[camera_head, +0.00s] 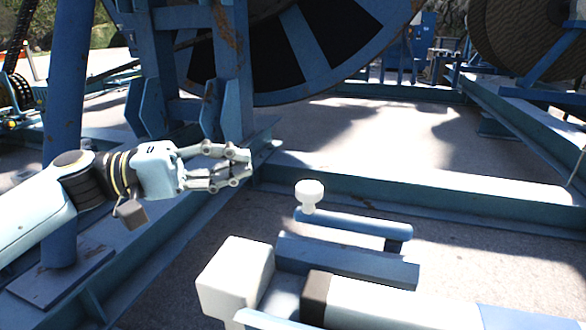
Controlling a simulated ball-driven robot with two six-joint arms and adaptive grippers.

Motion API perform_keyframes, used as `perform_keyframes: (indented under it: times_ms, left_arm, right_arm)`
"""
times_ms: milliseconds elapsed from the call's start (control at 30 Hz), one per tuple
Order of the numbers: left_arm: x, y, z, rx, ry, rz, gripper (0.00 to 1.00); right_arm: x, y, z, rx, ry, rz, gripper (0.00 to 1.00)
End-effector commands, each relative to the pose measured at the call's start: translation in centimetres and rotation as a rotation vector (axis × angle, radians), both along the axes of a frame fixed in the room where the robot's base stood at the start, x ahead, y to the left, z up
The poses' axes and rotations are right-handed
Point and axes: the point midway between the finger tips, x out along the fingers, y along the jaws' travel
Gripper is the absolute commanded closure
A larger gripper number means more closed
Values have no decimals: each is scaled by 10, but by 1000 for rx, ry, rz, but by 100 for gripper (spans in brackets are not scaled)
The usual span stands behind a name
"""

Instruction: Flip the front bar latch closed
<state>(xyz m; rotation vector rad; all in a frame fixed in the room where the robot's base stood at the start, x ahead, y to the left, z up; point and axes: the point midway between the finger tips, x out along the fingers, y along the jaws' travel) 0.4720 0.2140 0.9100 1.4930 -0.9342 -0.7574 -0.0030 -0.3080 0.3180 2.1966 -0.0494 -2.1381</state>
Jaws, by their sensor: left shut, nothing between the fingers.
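A short round blue bar (350,228) with a white knob (309,194) standing up at its left end lies right of the middle. It looks like the bar latch, but I cannot tell whether it is open or closed. Below it is a blue angled bracket (345,262). My left gripper (247,164) comes in from the left. Its fingers are shut and empty, left of the knob, above the blue frame and apart from the bar. I see no fingers of my right gripper.
A large blue reel (322,45) stands behind on blue posts (232,70). A blue beam (400,190) crosses the floor behind the bar. A white block (235,280) and a dark-banded cylinder fill the lower edge. Grey floor (480,262) is clear at right.

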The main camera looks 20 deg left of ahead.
Motion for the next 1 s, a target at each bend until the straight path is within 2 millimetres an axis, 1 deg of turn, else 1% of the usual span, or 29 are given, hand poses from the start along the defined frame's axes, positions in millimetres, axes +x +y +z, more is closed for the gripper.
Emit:
perform_keyframes:
  times_ms: [467,500,533,700,833,1000]
  left_arm:
    - [45,-84,7,-5,-3,0,100]
    - [34,-83,3,0,2,-1,100]
    - [29,-83,2,2,3,0,100]
    - [11,-85,0,2,1,1,100]
    - [5,-86,-1,1,0,1,100]
    - [4,-86,-1,1,0,1,100]
  right_arm:
    - [1,-1,4,-1,-2,0,37]
    - [1,0,6,0,-2,0,37]
    - [1,0,6,0,-2,0,37]
    - [2,1,8,1,-4,-1,37]
    - [1,3,8,3,-4,-2,37]
    - [1,3,8,3,-4,-2,37]
